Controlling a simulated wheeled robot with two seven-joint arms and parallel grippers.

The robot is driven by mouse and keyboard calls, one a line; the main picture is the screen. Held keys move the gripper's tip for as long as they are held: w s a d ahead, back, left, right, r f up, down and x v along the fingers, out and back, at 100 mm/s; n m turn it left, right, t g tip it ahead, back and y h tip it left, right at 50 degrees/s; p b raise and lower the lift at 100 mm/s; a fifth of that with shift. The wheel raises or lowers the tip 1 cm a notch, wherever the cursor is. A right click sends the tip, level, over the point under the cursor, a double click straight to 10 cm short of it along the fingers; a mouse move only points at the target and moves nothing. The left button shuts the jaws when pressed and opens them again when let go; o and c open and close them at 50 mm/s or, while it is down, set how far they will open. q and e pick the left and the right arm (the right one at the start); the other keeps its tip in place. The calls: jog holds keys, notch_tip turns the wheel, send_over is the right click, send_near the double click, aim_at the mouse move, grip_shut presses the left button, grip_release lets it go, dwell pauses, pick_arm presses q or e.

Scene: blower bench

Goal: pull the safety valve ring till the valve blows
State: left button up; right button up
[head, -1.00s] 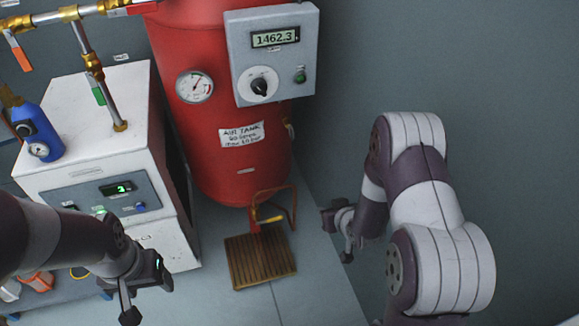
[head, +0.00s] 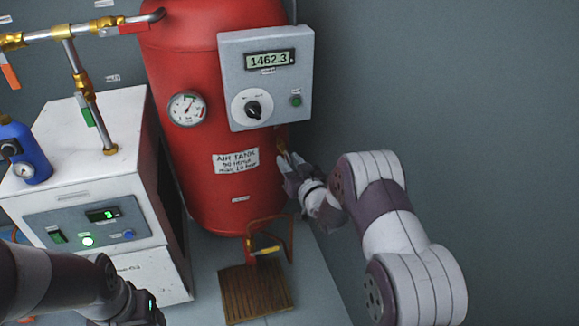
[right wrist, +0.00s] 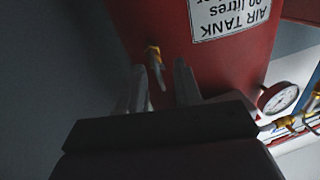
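The red air tank (head: 215,195) stands at the back; its white label also shows upside down in the right wrist view (right wrist: 230,12). A small brass safety valve (head: 281,145) sits on the tank's right side, below the grey control box. In the right wrist view the brass valve (right wrist: 153,54) has a pale, thin part pointing toward me; I cannot make out the ring clearly. My right gripper (head: 287,165) is at the valve, its fingers (right wrist: 159,70) apart on either side of it. My left gripper (head: 140,310) is at the bottom edge, partly cut off.
The grey control box (head: 270,50) reads 1462.3. A pressure gauge (head: 187,108) is on the tank. A white cabinet (head: 90,185) with pipes above stands at left. The right wall side is open.

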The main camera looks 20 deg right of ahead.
jog(key=shift+w, duration=0.15)
grip_shut()
jog(key=shift+a, duration=0.1)
dwell(1.3)
